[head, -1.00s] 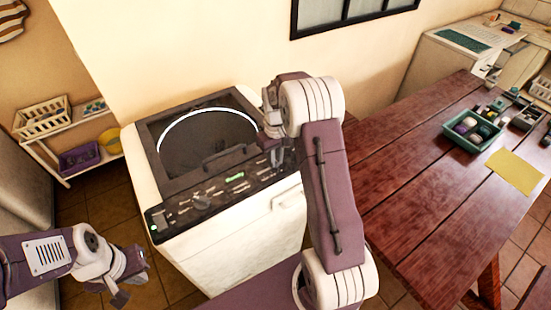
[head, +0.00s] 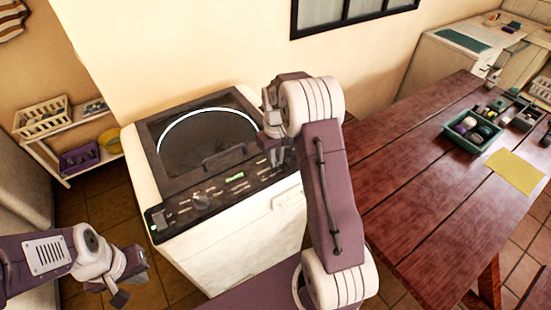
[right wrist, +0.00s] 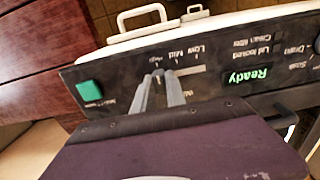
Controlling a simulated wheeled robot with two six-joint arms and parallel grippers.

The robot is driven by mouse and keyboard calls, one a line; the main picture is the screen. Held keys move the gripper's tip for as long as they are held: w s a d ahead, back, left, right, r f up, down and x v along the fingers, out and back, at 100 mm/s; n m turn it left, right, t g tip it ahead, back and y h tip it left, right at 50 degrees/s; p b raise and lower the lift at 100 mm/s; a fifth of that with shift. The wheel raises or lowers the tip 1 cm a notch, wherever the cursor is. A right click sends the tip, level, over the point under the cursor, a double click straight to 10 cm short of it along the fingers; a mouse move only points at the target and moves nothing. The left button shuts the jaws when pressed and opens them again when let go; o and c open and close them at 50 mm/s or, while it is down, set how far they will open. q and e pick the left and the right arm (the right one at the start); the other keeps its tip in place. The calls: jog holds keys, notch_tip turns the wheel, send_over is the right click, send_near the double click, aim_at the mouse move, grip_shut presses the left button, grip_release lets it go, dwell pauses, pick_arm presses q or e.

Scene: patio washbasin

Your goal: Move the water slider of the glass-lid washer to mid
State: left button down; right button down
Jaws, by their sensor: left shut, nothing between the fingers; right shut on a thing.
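The glass-lid washer (head: 225,250) stands before me with its dark lid (head: 205,135) down. Its black control panel (head: 185,212) runs along the front edge. In the right wrist view the panel appears upside down, with a lit "Ready" display (right wrist: 248,76) and the water slider's slot (right wrist: 193,70) beside small level labels. My right gripper (right wrist: 160,78) is shut at that slot, near the "High" and middle labels; its fingers hide the slider knob. It also shows over the panel's right end in the head view (head: 277,156). My left gripper (head: 132,285) is shut and empty, low at the left.
A green square button (right wrist: 90,92) lies beside the slider on the panel. A red-brown wooden table (head: 420,200) with a green tray (head: 450,133) stands to the right. A white shelf (head: 75,135) with baskets stands at the back left.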

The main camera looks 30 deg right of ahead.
aim_at(268, 169)
jog(key=shift+w+r, duration=0.15)
jog(key=shift+a, duration=1.55)
jog(key=c, duration=1.4)
grip_release()
jog(key=shift+o, duration=0.2)
notch_tip(268, 169, up, 9)
jog(key=shift+b, duration=0.35)
